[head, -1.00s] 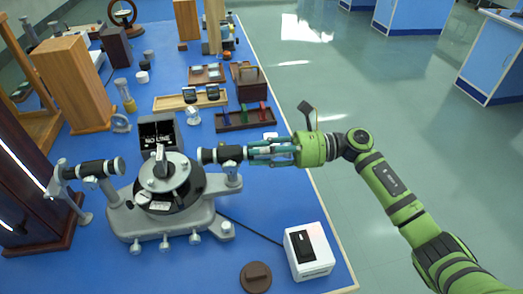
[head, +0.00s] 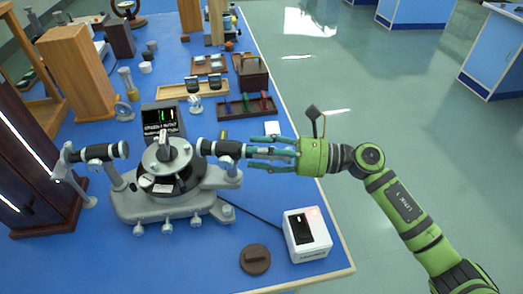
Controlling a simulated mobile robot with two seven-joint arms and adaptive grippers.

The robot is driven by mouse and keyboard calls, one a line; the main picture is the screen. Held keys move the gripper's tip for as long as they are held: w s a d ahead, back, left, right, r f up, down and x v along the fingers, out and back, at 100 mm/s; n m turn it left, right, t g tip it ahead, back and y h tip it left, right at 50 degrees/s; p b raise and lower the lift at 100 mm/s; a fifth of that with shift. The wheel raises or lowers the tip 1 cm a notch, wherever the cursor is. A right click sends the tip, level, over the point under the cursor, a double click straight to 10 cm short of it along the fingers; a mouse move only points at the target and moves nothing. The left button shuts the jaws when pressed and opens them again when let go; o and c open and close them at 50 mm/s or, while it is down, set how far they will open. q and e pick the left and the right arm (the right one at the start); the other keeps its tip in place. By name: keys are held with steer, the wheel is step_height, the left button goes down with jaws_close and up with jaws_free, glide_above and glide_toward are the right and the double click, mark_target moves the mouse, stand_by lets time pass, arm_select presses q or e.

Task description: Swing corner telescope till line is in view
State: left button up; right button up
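The spectrometer (head: 182,203) stands on the blue bench, with a round central table (head: 166,158) on top. Its corner-side telescope (head: 222,148) is a black tube pointing right, toward my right gripper. A second black tube (head: 100,152) on a grey arm is at its left. The small dark screen (head: 161,120) behind it shows coloured vertical lines, one green and one red among them, above a text label. My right gripper (head: 258,159) is at the telescope's right end with its fingers spread apart. Whether a finger touches the tube I cannot tell. My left gripper is not in view.
A white box (head: 307,235) with a black switch and a brown round cap (head: 255,259) lie near the front right. A rack with coloured pieces (head: 246,108) stands behind. A tall wooden block (head: 77,75) is at the left. Bare floor lies beyond the right edge.

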steer(key=shift+d+f, duration=0.1)
steer(key=v, duration=1.2)
